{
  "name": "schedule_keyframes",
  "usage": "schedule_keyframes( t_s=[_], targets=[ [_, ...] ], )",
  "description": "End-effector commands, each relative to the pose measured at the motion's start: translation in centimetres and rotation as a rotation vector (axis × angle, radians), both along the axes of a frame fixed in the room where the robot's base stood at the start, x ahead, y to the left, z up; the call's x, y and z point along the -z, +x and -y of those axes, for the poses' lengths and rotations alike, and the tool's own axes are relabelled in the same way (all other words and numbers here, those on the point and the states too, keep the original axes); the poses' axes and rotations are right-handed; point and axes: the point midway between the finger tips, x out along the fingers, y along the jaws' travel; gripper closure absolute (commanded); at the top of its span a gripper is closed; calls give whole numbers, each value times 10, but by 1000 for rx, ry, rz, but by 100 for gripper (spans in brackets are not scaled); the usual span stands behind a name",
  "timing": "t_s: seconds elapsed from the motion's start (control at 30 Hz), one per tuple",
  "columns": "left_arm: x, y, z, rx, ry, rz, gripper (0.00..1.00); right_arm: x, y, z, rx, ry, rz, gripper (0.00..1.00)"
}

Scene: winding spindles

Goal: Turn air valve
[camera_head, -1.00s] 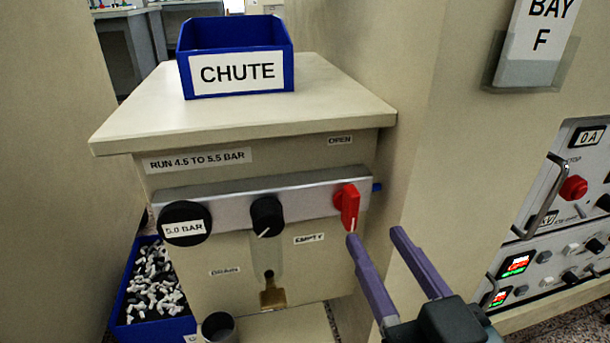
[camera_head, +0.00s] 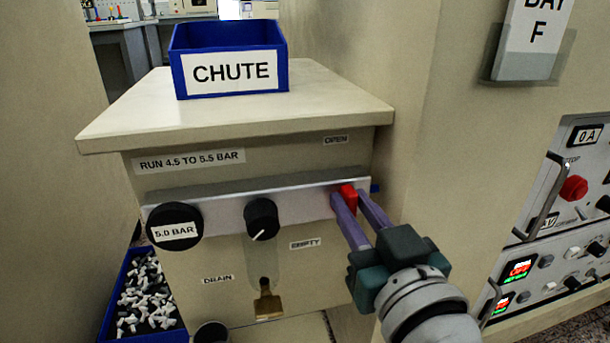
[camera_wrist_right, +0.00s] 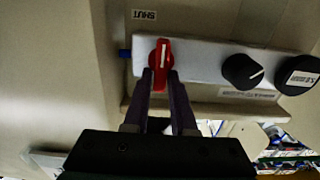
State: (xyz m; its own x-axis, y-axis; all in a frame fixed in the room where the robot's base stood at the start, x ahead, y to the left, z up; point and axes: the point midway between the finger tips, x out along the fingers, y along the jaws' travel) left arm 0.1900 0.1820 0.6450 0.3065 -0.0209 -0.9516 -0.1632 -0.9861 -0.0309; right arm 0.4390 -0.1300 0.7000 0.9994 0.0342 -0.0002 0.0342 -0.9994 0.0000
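The red air valve handle (camera_head: 348,193) is at the right end of the grey bar on the cabinet front. My right gripper (camera_head: 350,199) has its two purple fingers on either side of it, hiding most of it in the head view. In the right wrist view the handle (camera_wrist_right: 161,62) points up the picture toward the "SHUT" label (camera_wrist_right: 144,14). There the fingers of my right gripper (camera_wrist_right: 160,80) are close together and appear closed on its lower part. An "OPEN" label (camera_head: 336,139) is above the bar in the head view. My left gripper is not in view.
A black knob (camera_head: 262,218) and a round "5.0 BAR" gauge (camera_head: 174,226) sit left along the bar. A blue CHUTE bin (camera_head: 232,60) stands on the cabinet top. A beige wall (camera_head: 420,150) and control panel (camera_head: 560,220) are close on the right.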

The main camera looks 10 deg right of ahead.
Motion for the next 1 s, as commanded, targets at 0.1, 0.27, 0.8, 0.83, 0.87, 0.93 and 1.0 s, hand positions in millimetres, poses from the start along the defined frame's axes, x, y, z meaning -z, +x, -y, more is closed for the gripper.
schedule_keyframes(
  t_s=[0.1,0.27,0.8,0.83,0.87,0.93,1.0],
  targets=[
    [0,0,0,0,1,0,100,0,0,0,0,0,0,91],
    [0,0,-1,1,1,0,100,0,0,0,0,0,0,100],
    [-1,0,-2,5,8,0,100,0,0,1,0,31,-1,100],
    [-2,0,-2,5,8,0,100,0,0,1,0,41,-1,100],
    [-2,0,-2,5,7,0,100,0,0,1,0,54,-2,100],
    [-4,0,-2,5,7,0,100,-1,0,1,0,88,-3,100],
    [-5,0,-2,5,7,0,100,-1,0,2,-1,131,-3,100]
  ],
)
